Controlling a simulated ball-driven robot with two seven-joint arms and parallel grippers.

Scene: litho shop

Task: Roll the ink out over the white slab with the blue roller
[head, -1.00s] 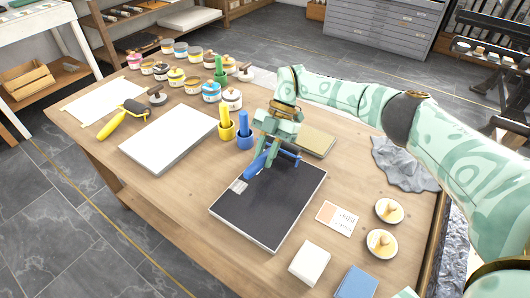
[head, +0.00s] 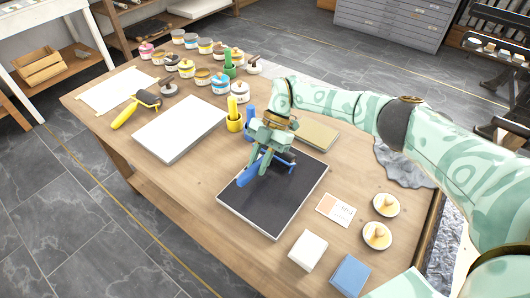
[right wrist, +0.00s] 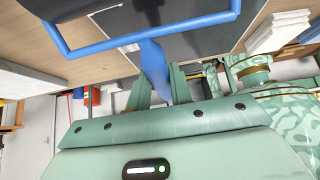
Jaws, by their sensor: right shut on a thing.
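The blue roller (head: 246,176) is over a dark slab with a white edge (head: 268,208), near its upper left part. My right gripper (head: 262,168) is shut on the roller's blue handle. The right wrist view shows the handle (right wrist: 154,66) between the fingers of my right gripper (right wrist: 160,88), with the blue frame and dark drum beyond it. I cannot tell whether the drum touches the surface. A plain white slab (head: 178,128) lies to the left, clean and apart from the roller. My left gripper is out of view.
A yellow roller (head: 130,112) lies left of the white slab. A card (head: 335,209), a white block (head: 308,250), a blue block (head: 350,274) and two knobbed discs are at the right.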

